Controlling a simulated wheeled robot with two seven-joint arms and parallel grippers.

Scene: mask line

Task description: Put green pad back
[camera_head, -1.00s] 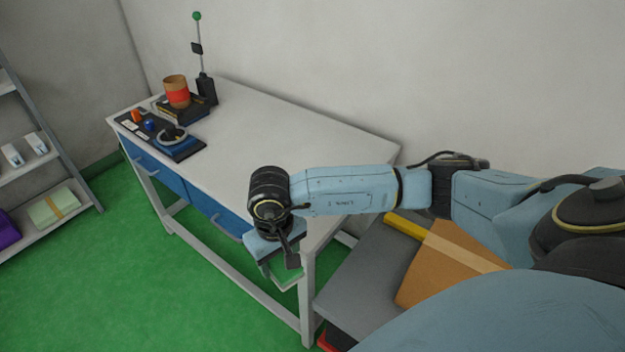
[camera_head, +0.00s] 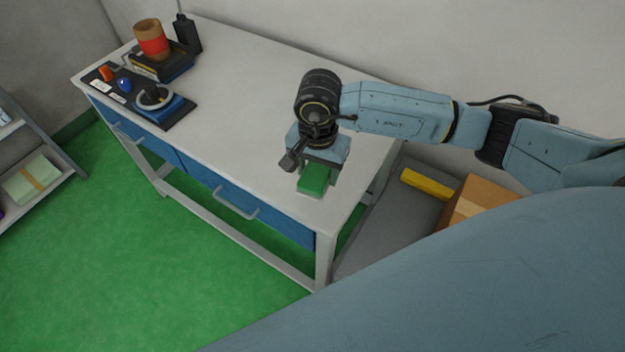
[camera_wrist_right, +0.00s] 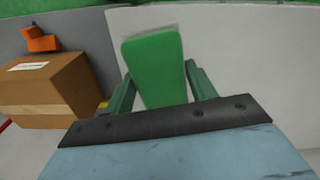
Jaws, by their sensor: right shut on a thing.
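The green pad (camera_head: 314,180) is a small green block with a pale lower edge. My right gripper (camera_head: 321,165) is shut on it, over the right end of the white table (camera_head: 250,95). In the right wrist view the pad (camera_wrist_right: 153,65) stands out between the two fingers (camera_wrist_right: 158,90). I cannot tell whether the pad touches the tabletop or hangs just above it. My left gripper is not in view.
Blue drawers (camera_head: 215,190) line the front. A cardboard box (camera_head: 480,203) stands right of the table. The tabletop's middle is clear.

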